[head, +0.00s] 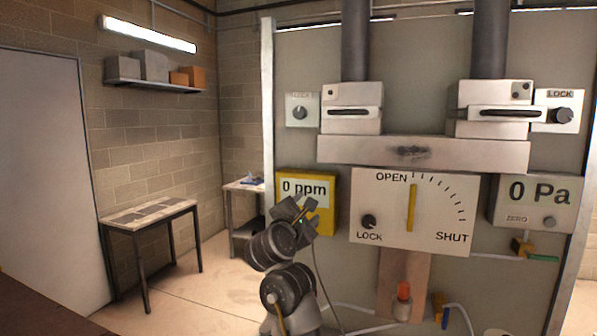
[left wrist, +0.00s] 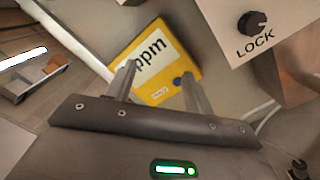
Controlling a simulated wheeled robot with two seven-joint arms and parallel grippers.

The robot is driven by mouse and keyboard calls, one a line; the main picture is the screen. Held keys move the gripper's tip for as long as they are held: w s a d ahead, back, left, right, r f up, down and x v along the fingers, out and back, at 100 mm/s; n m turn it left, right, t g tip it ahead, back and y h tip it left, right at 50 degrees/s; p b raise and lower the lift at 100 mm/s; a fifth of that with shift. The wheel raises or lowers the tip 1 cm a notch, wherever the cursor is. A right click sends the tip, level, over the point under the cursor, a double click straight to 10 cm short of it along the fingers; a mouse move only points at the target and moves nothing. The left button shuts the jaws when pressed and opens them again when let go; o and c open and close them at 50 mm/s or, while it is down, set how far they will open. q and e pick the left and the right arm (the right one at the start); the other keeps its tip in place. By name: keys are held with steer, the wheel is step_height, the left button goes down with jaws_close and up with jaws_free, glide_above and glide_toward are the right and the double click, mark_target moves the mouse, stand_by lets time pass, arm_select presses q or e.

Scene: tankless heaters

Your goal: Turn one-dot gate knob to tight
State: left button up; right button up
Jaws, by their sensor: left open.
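The one-dot gate (head: 351,118) is the white block at upper left on the panel, with a dark slot handle. Its knob (head: 300,113) is dark and round, on a small pale plate with a faint label to the gate's left. I cannot read the knob's setting. My left gripper (head: 305,208) is open and empty, below this knob and in front of the yellow ppm meter (head: 327,220). In the left wrist view the open fingers (left wrist: 158,88) frame the yellow meter (left wrist: 175,65), with nothing between them. The one-dot knob is not in that view. My right gripper is not in view.
A second gate (head: 492,122) with a LOCK knob (head: 563,115) is at upper right. The OPEN–SHUT dial plate (head: 440,215) has its own LOCK knob (head: 369,221), also in the left wrist view (left wrist: 252,22). A Pa gauge (head: 538,203) is at right. A crossbar (head: 450,151) spans below the gates.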

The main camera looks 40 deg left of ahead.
mark_target(299, 114)
arm_select(q)
steer(key=s+a+r+n+t+y, duration=0.1)
steer(key=a+r+n+y, duration=0.1)
steer(key=r+n, duration=0.6)
steer(key=s+a+r+n+t+y, duration=0.15)
steer(key=r+n, duration=0.35)
steer(key=r, duration=0.6)
steer(key=p+x, duration=0.1)
steer(key=x, duration=0.2)
steer(key=p+x, duration=0.2)
steer(key=x, duration=0.1)
steer(key=p+x, duration=0.2)
steer(key=x, duration=0.1)
steer(key=shift+s+r, duration=0.1)
steer(key=shift+r, duration=0.25)
steer(key=shift+w+a+r+p, duration=0.1)
steer(key=shift+w+a+p, duration=0.15)
steer(key=shift+w+p, duration=0.35)
steer(key=shift+w, duration=0.1)
